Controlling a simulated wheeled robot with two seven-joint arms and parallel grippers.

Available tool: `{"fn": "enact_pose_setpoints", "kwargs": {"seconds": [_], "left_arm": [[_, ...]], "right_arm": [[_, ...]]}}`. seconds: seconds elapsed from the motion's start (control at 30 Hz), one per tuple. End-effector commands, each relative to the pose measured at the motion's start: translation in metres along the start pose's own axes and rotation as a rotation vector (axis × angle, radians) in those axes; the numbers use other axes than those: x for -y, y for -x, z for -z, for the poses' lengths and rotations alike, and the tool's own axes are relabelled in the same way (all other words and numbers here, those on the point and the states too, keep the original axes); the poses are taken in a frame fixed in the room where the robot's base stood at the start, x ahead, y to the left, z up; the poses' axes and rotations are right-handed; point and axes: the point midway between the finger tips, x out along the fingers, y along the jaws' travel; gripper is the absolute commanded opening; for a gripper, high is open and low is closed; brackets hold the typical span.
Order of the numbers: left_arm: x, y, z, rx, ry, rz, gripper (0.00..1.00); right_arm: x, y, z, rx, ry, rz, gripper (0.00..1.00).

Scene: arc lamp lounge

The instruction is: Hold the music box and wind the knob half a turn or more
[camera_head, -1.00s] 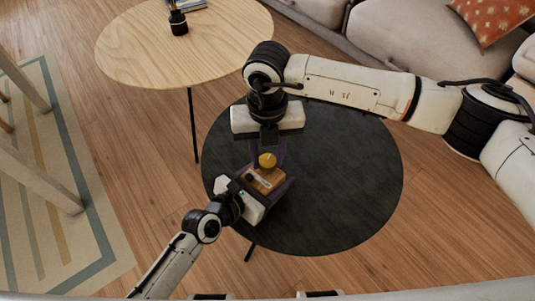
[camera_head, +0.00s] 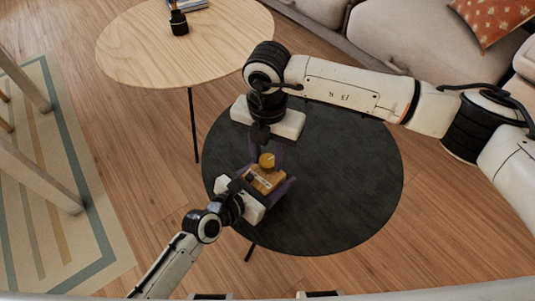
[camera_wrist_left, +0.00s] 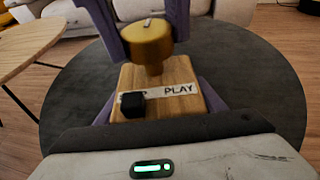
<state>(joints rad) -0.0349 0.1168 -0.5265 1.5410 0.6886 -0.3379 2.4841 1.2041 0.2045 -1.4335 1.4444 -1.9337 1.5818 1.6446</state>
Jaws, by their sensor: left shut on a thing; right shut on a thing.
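The music box is a small wooden block (camera_wrist_left: 180,78) with a white label strip reading PLAY and a black slider (camera_wrist_left: 133,104). It also shows over the dark table in the head view (camera_head: 263,181). A round brass-yellow knob (camera_head: 267,160) stands at its far end; in the left wrist view the knob (camera_wrist_left: 148,42) has a pale mark on top. My left gripper (camera_head: 272,187) is shut on the box, its purple fingers along both sides. My right gripper (camera_head: 267,156) reaches from the far side, shut on the knob, with purple fingers either side of it (camera_wrist_left: 148,28).
The round dark table (camera_head: 345,180) is otherwise bare. A round light wood table (camera_head: 150,50) behind left carries a dark object (camera_head: 179,23) and a book (camera_head: 190,4). A grey sofa (camera_head: 385,40) stands at the back; a striped rug (camera_head: 60,200) lies at left.

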Motion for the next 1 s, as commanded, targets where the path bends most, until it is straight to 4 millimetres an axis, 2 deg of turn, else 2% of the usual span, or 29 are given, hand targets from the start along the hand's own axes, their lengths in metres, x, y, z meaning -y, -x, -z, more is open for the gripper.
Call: {"fn": "enact_pose_setpoints", "kwargs": {"seconds": [0.3, 0.33, 0.43, 0.77, 0.87, 1.0], "left_arm": [[-0.001, 0.000, 0.002, -0.004, 0.000, -0.001, 0.25], [-0.001, 0.000, 0.002, -0.004, 0.000, -0.001, 0.25], [-0.001, 0.000, 0.002, -0.004, 0.000, -0.001, 0.25], [0.000, 0.000, 0.002, -0.003, 0.000, 0.000, 0.25], [0.000, 0.000, 0.002, -0.003, 0.000, 0.000, 0.25], [0.000, 0.000, 0.002, -0.003, 0.000, 0.000, 0.25]], "right_arm": [[0.000, 0.001, -0.001, 0.001, -0.001, -0.001, 0.10], [0.000, 0.001, -0.001, 0.001, -0.001, -0.001, 0.35], [0.000, 0.001, 0.000, 0.001, 0.000, -0.001, 0.51], [0.000, 0.003, 0.000, 0.001, 0.000, -0.001, 0.51], [-0.001, 0.012, -0.001, 0.002, 0.000, -0.003, 0.51], [-0.001, 0.039, -0.001, 0.004, 0.000, -0.004, 0.51]]}}
